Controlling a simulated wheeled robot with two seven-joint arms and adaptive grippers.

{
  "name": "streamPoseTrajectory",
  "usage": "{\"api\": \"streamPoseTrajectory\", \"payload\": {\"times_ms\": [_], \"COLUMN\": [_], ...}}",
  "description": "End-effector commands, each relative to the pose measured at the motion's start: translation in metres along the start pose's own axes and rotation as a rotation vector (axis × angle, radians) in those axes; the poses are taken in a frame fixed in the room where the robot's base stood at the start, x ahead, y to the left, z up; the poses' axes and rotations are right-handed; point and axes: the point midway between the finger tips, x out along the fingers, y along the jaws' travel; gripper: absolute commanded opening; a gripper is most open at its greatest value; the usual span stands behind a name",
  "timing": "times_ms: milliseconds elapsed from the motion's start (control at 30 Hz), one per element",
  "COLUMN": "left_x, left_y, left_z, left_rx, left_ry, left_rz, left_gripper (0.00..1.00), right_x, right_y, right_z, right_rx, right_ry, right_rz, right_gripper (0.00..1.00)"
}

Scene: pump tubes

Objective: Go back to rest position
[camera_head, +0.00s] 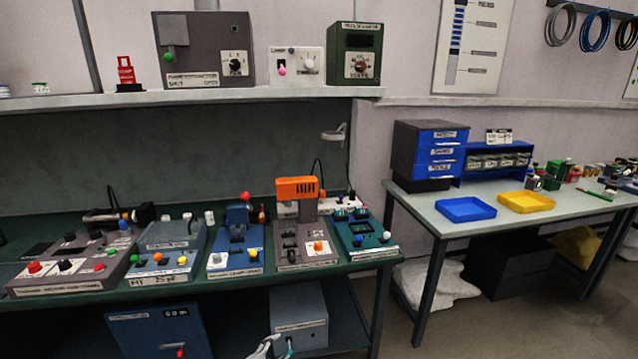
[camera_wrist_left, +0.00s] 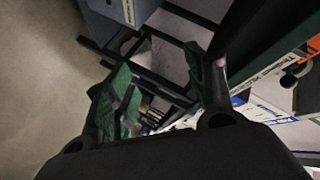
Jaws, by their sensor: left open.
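In the left wrist view my left gripper (camera_wrist_left: 156,82) is open, its two green-padded fingers apart with nothing between them. In the head view fingertips (camera_head: 278,345) just show at the bottom edge, in front of the workbench and below its top; they appear to be my left gripper's. The rest of that arm is out of the picture. My right gripper is in neither view.
The green workbench (camera_head: 340,276) carries several control boxes and an orange-topped machine (camera_head: 297,188). Grey-blue cabinets (camera_head: 300,325) stand below it. A second table (camera_head: 430,215) at right holds blue (camera_head: 466,209) and yellow (camera_head: 526,202) trays. The floor (camera_head: 480,325) before it is clear.

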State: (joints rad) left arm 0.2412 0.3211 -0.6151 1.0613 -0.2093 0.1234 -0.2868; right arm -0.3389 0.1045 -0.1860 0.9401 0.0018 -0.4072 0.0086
Motion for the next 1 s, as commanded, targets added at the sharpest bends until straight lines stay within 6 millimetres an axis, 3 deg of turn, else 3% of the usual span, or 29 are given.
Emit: {"api": "streamPoseTrajectory", "payload": {"times_ms": [33, 400, 667, 1000], "left_x": [-0.005, -0.058, -0.111, -0.196], "left_y": [0.022, 0.147, 0.235, 0.344], "left_z": [0.016, 0.104, 0.154, 0.201], "left_rx": [-0.051, -0.376, -0.579, -0.815], "left_ry": [-0.040, -0.332, -0.534, -0.798], "left_rz": [0.013, 0.095, 0.149, 0.213], "left_gripper": [0.55, 0.55, 0.55, 0.55], "right_x": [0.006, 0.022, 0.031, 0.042], "right_y": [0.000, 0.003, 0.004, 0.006], "right_z": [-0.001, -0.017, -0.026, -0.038], "right_rx": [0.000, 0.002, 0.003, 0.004], "right_ry": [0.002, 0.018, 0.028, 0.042], "right_rz": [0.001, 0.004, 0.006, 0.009], "right_gripper": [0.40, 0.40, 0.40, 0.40]}}
